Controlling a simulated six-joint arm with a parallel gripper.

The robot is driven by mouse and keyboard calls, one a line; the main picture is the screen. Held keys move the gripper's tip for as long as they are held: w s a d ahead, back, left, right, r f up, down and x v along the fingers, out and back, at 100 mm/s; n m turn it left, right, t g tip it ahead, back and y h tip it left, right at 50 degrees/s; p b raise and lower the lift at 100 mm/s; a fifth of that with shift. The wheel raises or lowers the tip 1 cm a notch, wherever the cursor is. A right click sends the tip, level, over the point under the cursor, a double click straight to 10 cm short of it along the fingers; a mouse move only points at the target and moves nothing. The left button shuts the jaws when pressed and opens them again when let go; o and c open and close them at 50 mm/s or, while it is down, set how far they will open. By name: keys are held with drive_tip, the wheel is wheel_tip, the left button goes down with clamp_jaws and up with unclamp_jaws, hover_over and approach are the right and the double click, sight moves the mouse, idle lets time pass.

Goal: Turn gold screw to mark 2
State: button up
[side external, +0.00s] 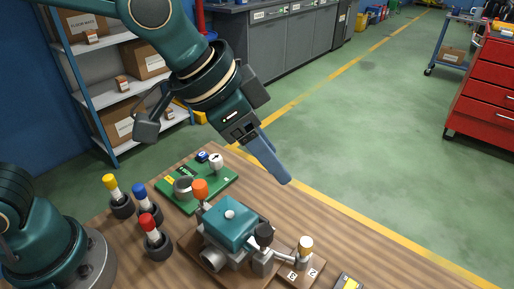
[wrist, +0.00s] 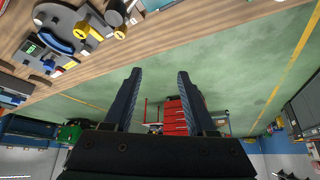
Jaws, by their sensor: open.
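A gold-topped knob on a pale post (side external: 306,243), seemingly the gold screw, stands on a small wooden plate (side external: 300,268) at the table's front right. Small marked labels lie on the plate; one seems to read 2. In the wrist view a small gold round end (wrist: 120,33) shows near the top edge, beside a dark knob; I cannot tell for certain that it is the same part. My gripper (side external: 284,180) is in the air above the table's far edge, apart from the screw. In the wrist view its two fingers (wrist: 159,74) are spread with nothing between them.
A teal block fixture (side external: 232,222) with a black knob (side external: 264,233) stands left of the screw. A green board (side external: 228,178) lies behind it. Several colour-capped holders (side external: 147,207) stand at left. Another device (side external: 349,283) is at the front edge.

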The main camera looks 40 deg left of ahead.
drive_tip(key=m+g, duration=0.2)
hover_over(306, 242)
drive_tip(key=s+a, duration=0.2)
wheel_tip(306, 242, down, 6)
drive_tip(key=shift+w+d+f, duration=0.15)
drive_tip(key=shift+w+d, duration=0.05)
drive_tip(key=shift+x, duration=2.3)
clamp_jaws()
